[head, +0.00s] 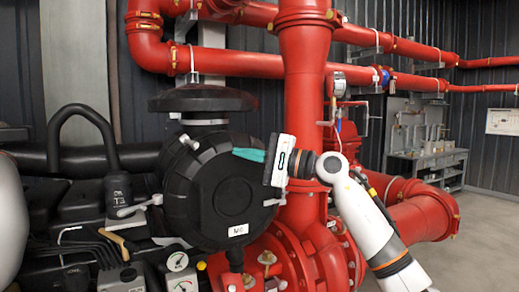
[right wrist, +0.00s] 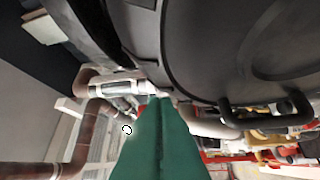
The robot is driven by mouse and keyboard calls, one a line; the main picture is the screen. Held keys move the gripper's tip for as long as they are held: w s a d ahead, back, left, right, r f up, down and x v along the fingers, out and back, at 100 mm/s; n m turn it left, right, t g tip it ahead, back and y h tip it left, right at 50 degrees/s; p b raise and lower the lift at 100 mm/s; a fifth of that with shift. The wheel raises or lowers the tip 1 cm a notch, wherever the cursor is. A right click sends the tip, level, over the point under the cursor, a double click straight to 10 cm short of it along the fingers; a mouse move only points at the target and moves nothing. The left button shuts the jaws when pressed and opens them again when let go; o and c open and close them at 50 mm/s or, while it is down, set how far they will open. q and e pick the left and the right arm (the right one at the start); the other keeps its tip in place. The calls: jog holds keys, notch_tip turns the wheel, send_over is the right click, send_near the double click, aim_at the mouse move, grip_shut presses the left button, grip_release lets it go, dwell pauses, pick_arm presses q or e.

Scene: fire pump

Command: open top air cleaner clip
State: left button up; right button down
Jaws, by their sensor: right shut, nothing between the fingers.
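The air cleaner (head: 225,190) is a round black housing with a label marked M8, at the centre left of the head view. A silver clip (head: 188,142) sits on its upper left rim. Other silver clips show at the lower left (head: 140,206) and right (head: 274,201). My right gripper (head: 236,153) has teal fingers, shut and empty, in front of the housing's upper right. In the right wrist view the shut fingers (right wrist: 158,102) point at the dark housing's edge (right wrist: 235,50), near a pale metal part; contact is unclear. My left gripper is out of view.
Red pipes (head: 305,70) and a red pump body (head: 310,262) stand behind and right of the housing. A black hose (head: 82,112), gauges (head: 177,262) and a black engine lie left and below. Open floor (head: 485,235) is at the right.

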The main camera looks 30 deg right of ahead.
aim_at(190, 142)
jog(key=x, duration=0.2)
jog(key=p+x, duration=0.1)
jog(key=x, duration=0.1)
jog(key=shift+a+r, duration=0.1)
jog(key=shift+r, duration=0.15)
jog(key=shift+a+r+p, duration=0.1)
jog(key=shift+a+p, duration=0.5)
jog(key=shift+a, duration=0.6)
jog(key=shift+s+a+r, duration=0.1)
jog(key=shift+s+a, duration=0.05)
jog(key=shift+a, duration=0.55)
